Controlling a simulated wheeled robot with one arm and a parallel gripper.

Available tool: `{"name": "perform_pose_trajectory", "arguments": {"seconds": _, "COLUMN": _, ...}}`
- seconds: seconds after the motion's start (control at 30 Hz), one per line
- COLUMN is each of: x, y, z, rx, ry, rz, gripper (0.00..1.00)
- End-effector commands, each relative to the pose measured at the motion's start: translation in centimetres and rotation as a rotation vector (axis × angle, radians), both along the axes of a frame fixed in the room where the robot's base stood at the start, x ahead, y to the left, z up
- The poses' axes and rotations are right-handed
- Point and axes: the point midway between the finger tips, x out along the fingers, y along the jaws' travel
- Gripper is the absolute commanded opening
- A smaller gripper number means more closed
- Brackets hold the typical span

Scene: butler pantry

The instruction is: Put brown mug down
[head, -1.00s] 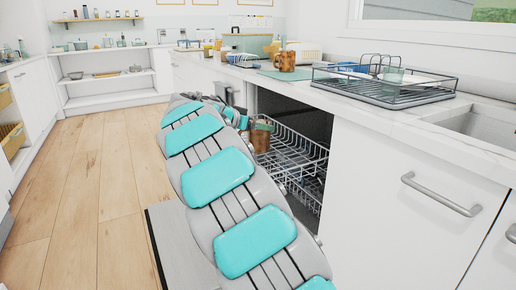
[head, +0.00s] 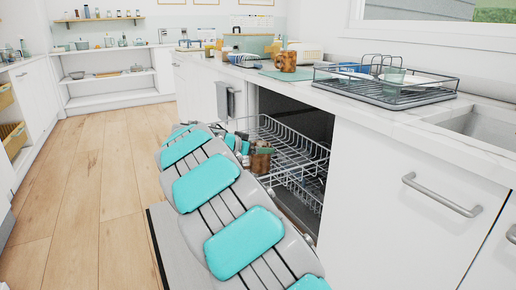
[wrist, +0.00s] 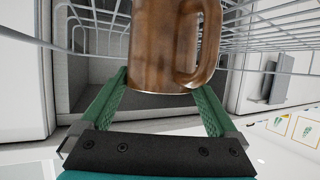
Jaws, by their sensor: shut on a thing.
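A brown mug (wrist: 165,45) is between the green fingers of my gripper (wrist: 164,82) in the wrist view. Its handle is on the right and its body is cut off at the top of the picture. In the head view, the held mug (head: 261,161) is at the left side of the open dishwasher's wire rack (head: 295,150), partly hidden by my arm. I cannot tell whether its base touches the rack. Rack wires also show around the mug in the wrist view.
Another brown mug (head: 286,61) stands on the counter (head: 345,107) above the dishwasher. A dark dish rack (head: 385,92) with dishes stands to its right, near the sink. A towel (head: 231,101) hangs left of the opening. The wooden floor at left is clear.

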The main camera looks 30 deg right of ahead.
Motion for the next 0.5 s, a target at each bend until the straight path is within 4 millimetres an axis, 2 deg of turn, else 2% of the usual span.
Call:
{"name": "perform_pose_trajectory", "arguments": {"seconds": 0.1, "x": 0.01, "y": 0.0, "z": -0.27, "rx": -0.001, "ry": -0.001, "rz": 0.0, "gripper": 0.0}}
{"name": "perform_pose_trajectory", "arguments": {"seconds": 0.13, "x": 0.0, "y": 0.0, "z": -0.15, "rx": -0.001, "ry": -0.001, "rz": 0.0, "gripper": 0.98}}
{"name": "perform_pose_trajectory", "arguments": {"seconds": 0.5, "x": -0.01, "y": 0.0, "z": 0.28, "rx": 0.0, "ry": 0.001, "rz": 0.0, "gripper": 1.0}}
